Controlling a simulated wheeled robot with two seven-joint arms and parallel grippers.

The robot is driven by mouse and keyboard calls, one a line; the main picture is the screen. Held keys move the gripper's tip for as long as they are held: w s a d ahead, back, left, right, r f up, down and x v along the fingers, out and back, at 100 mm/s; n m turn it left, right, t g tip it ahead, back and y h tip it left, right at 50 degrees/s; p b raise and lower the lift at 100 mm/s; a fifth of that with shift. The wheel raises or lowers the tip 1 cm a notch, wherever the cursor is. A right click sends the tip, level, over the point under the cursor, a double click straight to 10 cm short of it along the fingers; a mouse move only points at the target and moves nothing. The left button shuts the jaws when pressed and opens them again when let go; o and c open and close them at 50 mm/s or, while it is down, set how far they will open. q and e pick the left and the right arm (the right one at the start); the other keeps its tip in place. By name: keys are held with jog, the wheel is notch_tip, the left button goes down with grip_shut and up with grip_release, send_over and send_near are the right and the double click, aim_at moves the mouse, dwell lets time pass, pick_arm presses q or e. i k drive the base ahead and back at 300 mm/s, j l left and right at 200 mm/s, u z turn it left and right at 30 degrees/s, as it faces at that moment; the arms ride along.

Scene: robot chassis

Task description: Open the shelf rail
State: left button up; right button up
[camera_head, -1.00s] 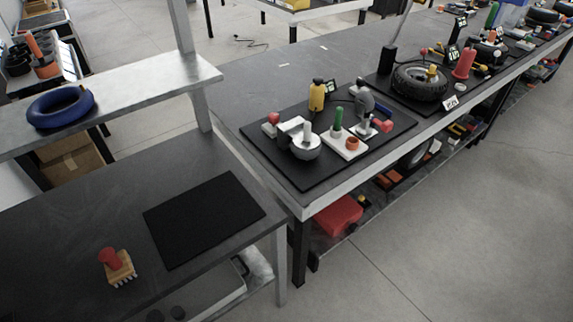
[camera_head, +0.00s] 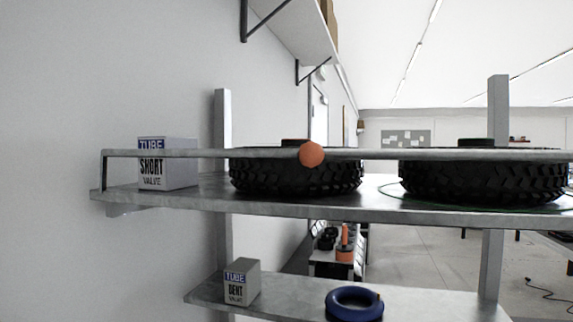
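The shelf rail (camera_head: 400,155) is a thin grey bar running across the front of the upper shelf (camera_head: 300,203). It stands above the shelf's front edge, and its left end bends down to the shelf's left corner. An orange ball-shaped knob (camera_head: 312,154) sits on the rail near the middle of the view. Two black tyres, one at left (camera_head: 295,178) and one at right (camera_head: 485,185), lie behind the rail. A white box marked "TUBE SHORT VALVE" (camera_head: 167,175) stands at the shelf's left end, behind the rail. Neither gripper is in view.
A lower shelf (camera_head: 420,308) holds a "TUBE BENT VALVE" box (camera_head: 241,282) and a blue ring (camera_head: 354,303). Grey uprights stand at left (camera_head: 223,120) and right (camera_head: 492,265). A white wall is on the left. A bracketed wall shelf (camera_head: 290,30) hangs above.

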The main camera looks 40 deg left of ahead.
aim_at(310, 154)
jog(key=u, duration=1)
jog(key=k+j+z, duration=0.25)
jog(key=j, duration=0.15)
